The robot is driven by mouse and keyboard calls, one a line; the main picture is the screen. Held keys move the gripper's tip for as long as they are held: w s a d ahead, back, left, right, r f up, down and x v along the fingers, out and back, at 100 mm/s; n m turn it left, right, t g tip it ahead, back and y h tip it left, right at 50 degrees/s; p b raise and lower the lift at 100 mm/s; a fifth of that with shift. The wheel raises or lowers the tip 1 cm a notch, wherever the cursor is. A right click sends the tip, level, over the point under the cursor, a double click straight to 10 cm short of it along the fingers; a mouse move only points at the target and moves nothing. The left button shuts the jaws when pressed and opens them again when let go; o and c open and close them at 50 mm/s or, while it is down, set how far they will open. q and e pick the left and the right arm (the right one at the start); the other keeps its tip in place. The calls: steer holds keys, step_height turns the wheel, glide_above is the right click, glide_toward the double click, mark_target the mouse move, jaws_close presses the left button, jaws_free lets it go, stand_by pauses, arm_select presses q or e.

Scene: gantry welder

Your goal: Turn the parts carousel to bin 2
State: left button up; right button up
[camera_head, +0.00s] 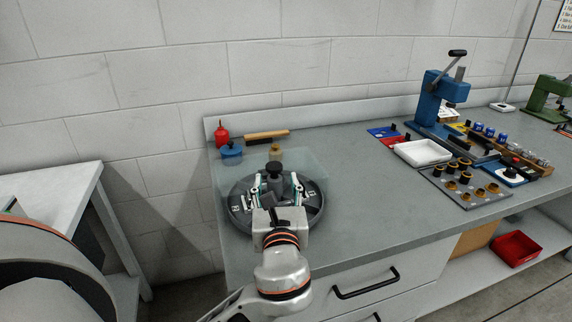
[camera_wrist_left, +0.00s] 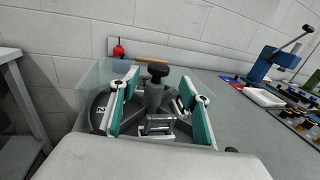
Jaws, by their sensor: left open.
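The parts carousel (camera_head: 238,213) is a dark round tray with compartments on the near left part of the grey bench; it also shows in the left wrist view (camera_wrist_left: 84,116). A grey hub with a black knob (camera_head: 274,167) stands at its middle. My left gripper (camera_head: 277,184) is open above the carousel, its teal-padded fingers on either side of the hub. In the left wrist view the knob (camera_wrist_left: 158,69) shows between the fingertips, apart from both pads. A white 2 shows on the tray's left part. My gripper and wrist hide the near middle of the carousel. My right gripper is out of view.
A clear panel (camera_head: 318,160) stands around the carousel. Behind are a red bottle (camera_head: 221,134), a blue container (camera_head: 231,151) and a wooden-handled brush (camera_head: 266,135). A blue press (camera_head: 432,98), a white tray (camera_head: 423,152) and a parts plate (camera_head: 466,186) stand right. The bench between is clear.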

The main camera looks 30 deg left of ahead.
mark_target(275, 171)
arm_select(q)
steer(key=shift+w+a, duration=0.3)
steer(key=shift+w, duration=0.05)
steer(key=x, duration=0.6)
steer(key=shift+s+a+b, duration=0.1)
steer(key=shift+s+b, duration=0.05)
steer(key=shift+b, duration=0.2)
steer(key=shift+w+a, duration=0.15)
steer(key=shift+w, duration=0.2)
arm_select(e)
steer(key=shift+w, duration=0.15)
